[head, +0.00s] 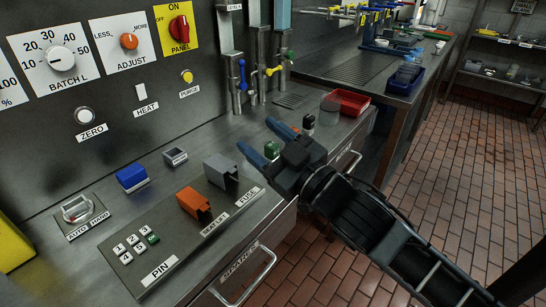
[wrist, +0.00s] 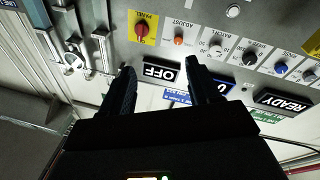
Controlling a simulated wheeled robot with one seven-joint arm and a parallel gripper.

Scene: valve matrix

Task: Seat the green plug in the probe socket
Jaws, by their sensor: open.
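A small green block (head: 271,150), which looks like the green plug, stands on the steel counter and shows between my gripper's fingers in the head view. My gripper (head: 257,134) is open with nothing seen in it; whether it is above or in front of the block I cannot tell. In the wrist view my gripper (wrist: 159,66) is also open and faces the upside-down wall panel; no green plug shows between its fingers. I cannot read a probe label. A small grey open-topped socket (head: 175,156) sits at the counter's back, and its label is too small to read.
An orange block (head: 194,204) and a grey block (head: 221,171) stand on the labelled plate (head: 175,240). A blue block (head: 131,178) is behind them. Upright pipes with valve levers (head: 242,75) and a red tray (head: 345,103) stand farther back. The floor at right is clear.

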